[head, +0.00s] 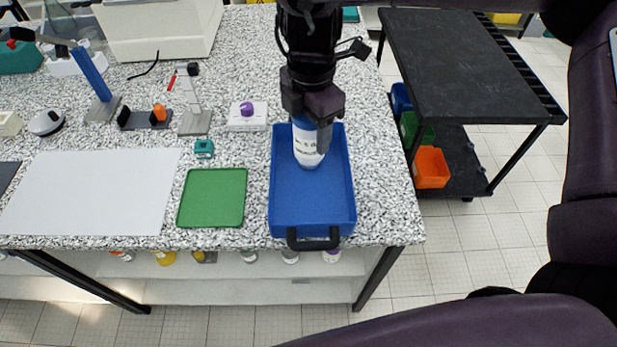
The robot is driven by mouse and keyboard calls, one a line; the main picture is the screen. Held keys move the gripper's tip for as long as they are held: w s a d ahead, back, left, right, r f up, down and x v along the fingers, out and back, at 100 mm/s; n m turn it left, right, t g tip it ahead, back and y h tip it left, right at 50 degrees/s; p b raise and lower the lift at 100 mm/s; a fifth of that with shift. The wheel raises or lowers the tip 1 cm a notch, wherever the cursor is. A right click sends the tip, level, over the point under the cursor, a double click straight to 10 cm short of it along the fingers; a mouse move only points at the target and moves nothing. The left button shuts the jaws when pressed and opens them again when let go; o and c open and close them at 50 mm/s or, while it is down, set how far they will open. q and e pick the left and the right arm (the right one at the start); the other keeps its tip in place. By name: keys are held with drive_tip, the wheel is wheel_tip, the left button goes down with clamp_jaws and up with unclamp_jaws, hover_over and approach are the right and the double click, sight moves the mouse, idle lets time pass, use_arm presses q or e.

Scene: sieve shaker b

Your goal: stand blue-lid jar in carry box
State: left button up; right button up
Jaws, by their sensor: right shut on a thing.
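The blue-lid jar (308,152) is white with a printed label and shows in the head view inside the outline of the blue carry box (312,205). It looks upright, near the far half of the box. Whether its base touches the box floor I cannot tell. My right gripper (311,122) comes down from above and is shut on the jar at its blue lid, most of which the gripper hides. The carry box lies on the speckled bench with its black handle (313,240) at the front edge. My left gripper is not in view.
Left of the box lie a green tray (212,198), a small teal block (204,148) and a white holder with a purple knob (247,115). A white sheet (92,190) covers the left bench. A black cart (465,65) stands at the right, beyond a floor gap.

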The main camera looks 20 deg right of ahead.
sight(313, 155)
drive_tip(key=shift+s+r+n, duration=0.1)
drive_tip(key=shift+r+n, duration=0.25)
drive_tip(key=shift+n, duration=0.25)
drive_tip(key=shift+s+d+n, duration=0.1)
drive_tip(key=shift+s+n, duration=0.05)
drive_tip(key=shift+n, duration=0.15)
wheel_tip(313, 155, down, 7)
drive_tip(key=shift+s, duration=0.1)
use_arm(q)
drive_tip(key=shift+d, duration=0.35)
use_arm(e)
drive_tip(key=shift+d+f, duration=0.15)
drive_tip(key=shift+f, duration=6.25)
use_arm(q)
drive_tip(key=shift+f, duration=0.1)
use_arm(e)
drive_tip(key=o, duration=1)
drive_tip(key=shift+f, duration=0.15)
drive_tip(key=shift+o, duration=0.2)
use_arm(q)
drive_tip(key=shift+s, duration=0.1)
